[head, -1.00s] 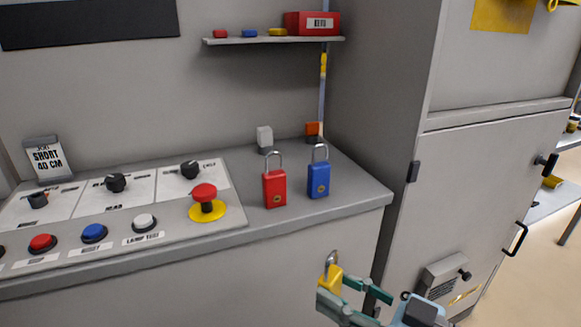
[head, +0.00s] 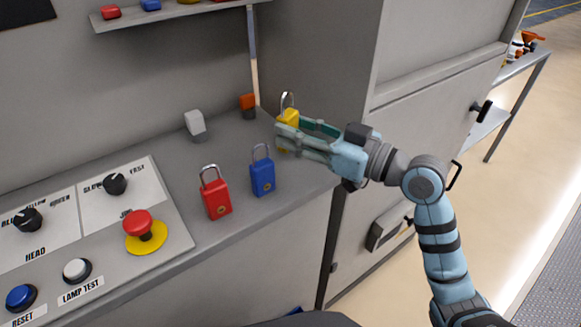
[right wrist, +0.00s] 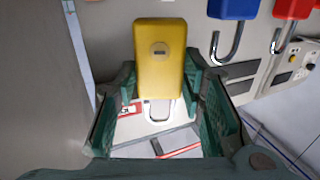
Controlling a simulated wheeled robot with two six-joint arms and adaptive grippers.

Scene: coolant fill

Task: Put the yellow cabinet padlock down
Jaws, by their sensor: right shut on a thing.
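The yellow padlock (head: 288,117) is upright with its shackle up, at the back right of the grey counter (head: 232,165), close to the tall cabinet's side. My right gripper (head: 281,136) is shut on its body, and the fingers hide its lower part. I cannot tell whether it touches the counter. In the right wrist view the yellow padlock (right wrist: 160,60) sits between the fingers (right wrist: 165,105), its keyhole face toward the camera. The blue padlock (head: 262,172) and the red padlock (head: 215,193) stand apart from it, nearer the front. My left gripper is not in view.
An orange-topped block (head: 248,102) and a white-topped block (head: 195,123) stand at the back of the counter. The control panel with a red mushroom button (head: 138,224) fills the left. The tall grey cabinet (head: 325,60) rises at the right. A shelf (head: 170,14) hangs above.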

